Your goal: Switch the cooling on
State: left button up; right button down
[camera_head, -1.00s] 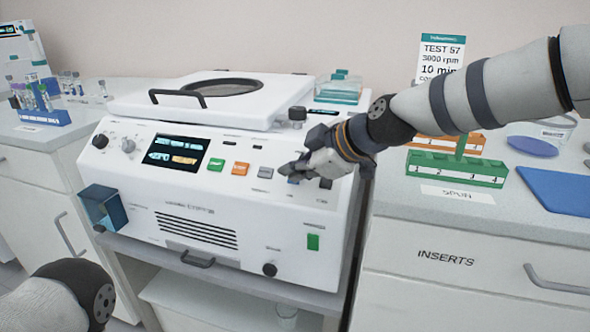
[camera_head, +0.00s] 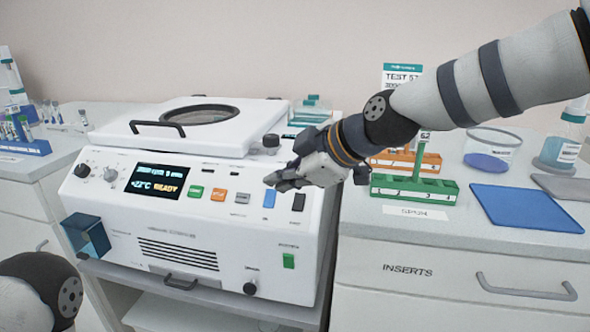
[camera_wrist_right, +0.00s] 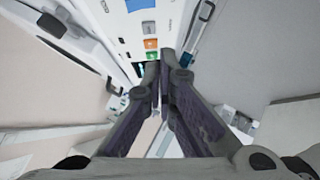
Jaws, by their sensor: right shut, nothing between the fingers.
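The white centrifuge-like machine (camera_head: 210,250) stands in the middle of the head view, its front panel facing me. Its dark display (camera_head: 158,182) shows a temperature line with the word READY. To its right run a green button (camera_head: 196,191), an orange button (camera_head: 218,195), a grey button (camera_head: 243,198), a blue button (camera_head: 269,198) and a black button (camera_head: 298,202). Their labels are too small to read. My right gripper (camera_head: 272,182) is shut and empty, its tips just above the blue button; I cannot tell whether they touch the panel. My left gripper is out of view.
The machine's closed lid with a black handle (camera_head: 158,127) lies behind the panel. A blue transparent box (camera_head: 86,235) juts from its left front. To the right, the counter holds a green rack (camera_head: 428,190), an orange rack (camera_head: 405,160) and a blue mat (camera_head: 525,208).

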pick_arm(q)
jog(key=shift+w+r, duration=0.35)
pick_arm(e)
jog(key=v, duration=0.3)
jog(key=shift+s+d, duration=0.1)
jog(key=shift+s, duration=0.35)
